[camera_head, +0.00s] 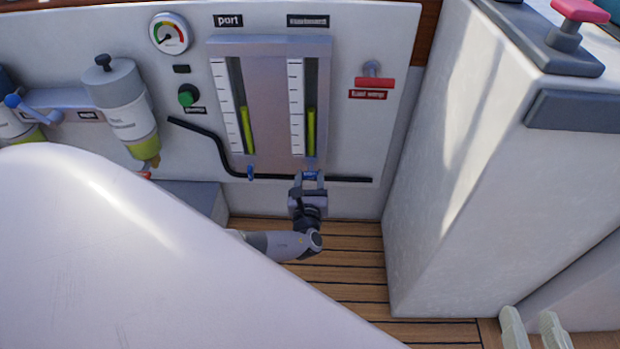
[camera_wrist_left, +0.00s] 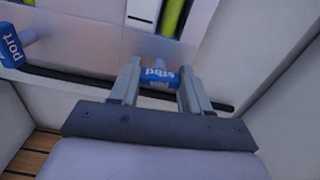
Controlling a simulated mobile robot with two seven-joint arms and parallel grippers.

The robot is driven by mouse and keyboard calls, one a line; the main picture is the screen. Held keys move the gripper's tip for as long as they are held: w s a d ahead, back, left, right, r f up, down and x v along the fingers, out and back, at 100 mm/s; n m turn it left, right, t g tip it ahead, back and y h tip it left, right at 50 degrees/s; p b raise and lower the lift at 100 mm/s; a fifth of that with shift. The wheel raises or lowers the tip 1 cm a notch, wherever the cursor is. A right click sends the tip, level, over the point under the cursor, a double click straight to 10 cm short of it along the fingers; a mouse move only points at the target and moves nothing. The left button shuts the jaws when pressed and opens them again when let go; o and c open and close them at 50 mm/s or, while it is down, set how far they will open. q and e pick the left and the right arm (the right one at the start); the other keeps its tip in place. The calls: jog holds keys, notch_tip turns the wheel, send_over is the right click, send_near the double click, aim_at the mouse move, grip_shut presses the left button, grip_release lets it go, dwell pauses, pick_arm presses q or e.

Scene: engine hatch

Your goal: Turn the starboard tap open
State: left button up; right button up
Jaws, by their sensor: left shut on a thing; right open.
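The starboard tap (camera_head: 310,176) is a small blue handle below the right-hand sight gauge. In the left wrist view its "stbd" label faces me on the blue handle (camera_wrist_left: 159,76). My left gripper (camera_head: 309,181) is shut on this handle, with one finger on each side of it; the grip also shows in the left wrist view (camera_wrist_left: 157,84). The fingers partly hide the tap in the head view. My right gripper (camera_head: 535,330) shows only its pale fingertips at the bottom right, apart and empty.
The blue port tap (camera_head: 250,172) is to the left, under the port gauge (camera_head: 235,105). A black pipe (camera_head: 205,150) runs behind both taps. A red handle (camera_head: 374,83) is at upper right. A white block (camera_head: 480,170) stands right; a large pale surface (camera_head: 120,260) fills the lower left.

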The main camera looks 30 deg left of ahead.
pick_arm(q)
jog(key=n, duration=0.4)
jog(key=shift+s, duration=0.1)
jog(key=n, duration=0.4)
jog(key=shift+a+f, duration=0.1)
jog(key=n, duration=0.5)
jog(key=shift+f, duration=0.1)
jog(key=shift+n, duration=2)
jog(key=shift+f, duration=0.1)
jog(key=o, duration=1.1)
jog(key=shift+c, duration=0.2)
jog(key=shift+s, duration=0.1)
